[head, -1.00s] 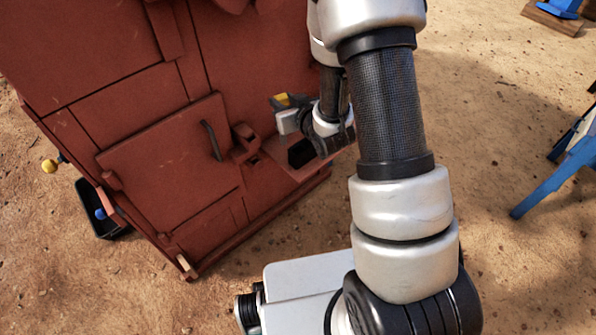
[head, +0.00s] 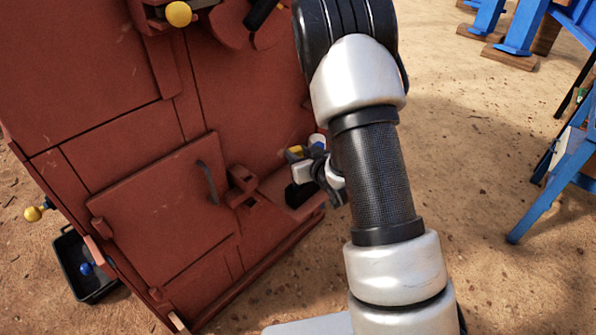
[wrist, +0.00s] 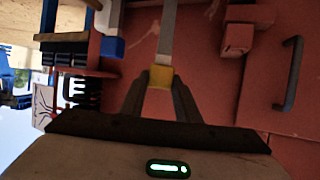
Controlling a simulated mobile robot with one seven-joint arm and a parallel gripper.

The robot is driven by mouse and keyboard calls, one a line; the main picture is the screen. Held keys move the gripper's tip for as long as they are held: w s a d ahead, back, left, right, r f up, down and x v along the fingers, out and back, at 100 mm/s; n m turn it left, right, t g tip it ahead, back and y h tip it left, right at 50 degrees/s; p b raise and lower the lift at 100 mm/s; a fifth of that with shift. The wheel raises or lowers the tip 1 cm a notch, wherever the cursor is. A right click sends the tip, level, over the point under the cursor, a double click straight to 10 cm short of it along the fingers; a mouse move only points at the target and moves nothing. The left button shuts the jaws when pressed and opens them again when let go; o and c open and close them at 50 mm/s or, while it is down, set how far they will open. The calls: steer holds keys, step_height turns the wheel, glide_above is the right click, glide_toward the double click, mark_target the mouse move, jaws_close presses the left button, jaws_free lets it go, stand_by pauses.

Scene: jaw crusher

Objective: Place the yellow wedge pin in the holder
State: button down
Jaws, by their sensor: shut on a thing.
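The yellow wedge pin is a grey metal bar with a yellow end (wrist: 160,76). My gripper (wrist: 161,84) is shut on that yellow end in the wrist view, and the grey bar runs away from the fingers. In the head view, my gripper (head: 308,165) is partly hidden by my own arm, with the yellow end (head: 295,151) just at it. A similar grey bar with a blue end (wrist: 113,47) is beside the yellow pin, apart from it. A red ledge (head: 272,190) with a dark opening lies below my gripper. I cannot tell which part is the holder.
The red machine (head: 110,110) fills the left side, with a door handle (head: 207,180) and a red bracket (head: 243,184) left of my gripper. A black bin (head: 70,262) stands on the ground at left. Blue stands (head: 555,185) are at right. Open sandy ground lies between.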

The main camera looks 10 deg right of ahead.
steer(key=shift+f+b, duration=0.55)
steer(key=shift+f, duration=1.3)
steer(key=shift+f+b, duration=0.3)
steer(key=c, duration=1.3)
jaws_free()
steer(key=shift+c, duration=0.2)
steer(key=shift+r, duration=0.1)
